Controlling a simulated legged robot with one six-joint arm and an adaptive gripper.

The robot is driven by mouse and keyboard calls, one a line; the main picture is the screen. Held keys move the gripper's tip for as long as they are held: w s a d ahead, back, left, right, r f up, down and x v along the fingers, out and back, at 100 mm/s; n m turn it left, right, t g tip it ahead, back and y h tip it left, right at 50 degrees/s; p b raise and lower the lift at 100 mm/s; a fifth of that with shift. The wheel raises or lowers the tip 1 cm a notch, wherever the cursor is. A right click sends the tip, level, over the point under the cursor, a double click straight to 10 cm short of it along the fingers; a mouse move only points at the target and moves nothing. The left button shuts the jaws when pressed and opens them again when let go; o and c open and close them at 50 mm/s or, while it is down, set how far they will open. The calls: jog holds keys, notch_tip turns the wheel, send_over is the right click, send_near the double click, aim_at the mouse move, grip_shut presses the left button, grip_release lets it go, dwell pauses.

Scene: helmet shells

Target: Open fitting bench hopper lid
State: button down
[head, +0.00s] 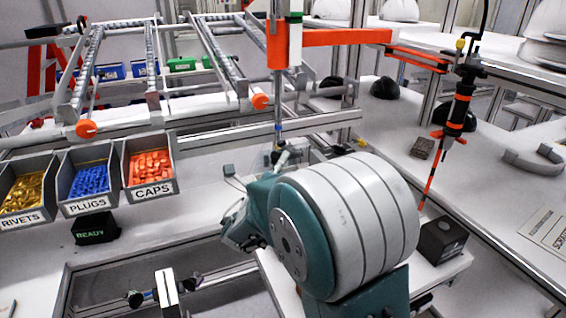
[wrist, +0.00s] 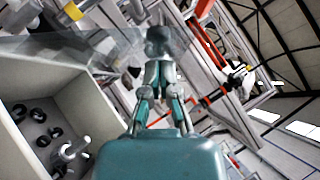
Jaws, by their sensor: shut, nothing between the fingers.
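In the wrist view, a pale grey bin (wrist: 20,87), which looks like the hopper, fills the lower left. I look into it and see several small black rings (wrist: 38,115) and a grey peg-like part. A clear, see-through panel (wrist: 95,48), which looks like its lid, crosses the upper left and appears tilted away from the bin's mouth. My teal gripper (wrist: 158,40) is shut and empty, to the right of the bin, with its tips close to the panel's right end. I cannot tell whether they touch. In the head view my arm hides the hopper and lid.
Bins of rivets (head: 27,190), plugs (head: 90,181) and caps (head: 151,169) stand at the left, with a black READY block (head: 95,229) before them. An orange-and-black hanging tool (head: 457,110) and a dark box (head: 442,239) are at right. Rails cross above.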

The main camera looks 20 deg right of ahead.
aim_at(276, 158)
jog(key=shift+w+r+n+y, duration=0.85)
jog(key=shift+n+y, duration=0.15)
jog(key=shift+n, duration=0.2)
jog(key=shift+w+r+n+g+y, duration=0.3)
jog(key=shift+w+n+y, duration=0.15)
jog(key=shift+w+n, duration=0.15)
jog(key=shift+w+r+n+g+y, duration=0.25)
jog(key=shift+w+n+y, duration=0.2)
jog(key=shift+w+n, duration=0.15)
jog(key=shift+w+r, duration=0.15)
jog(key=shift+w, duration=0.6)
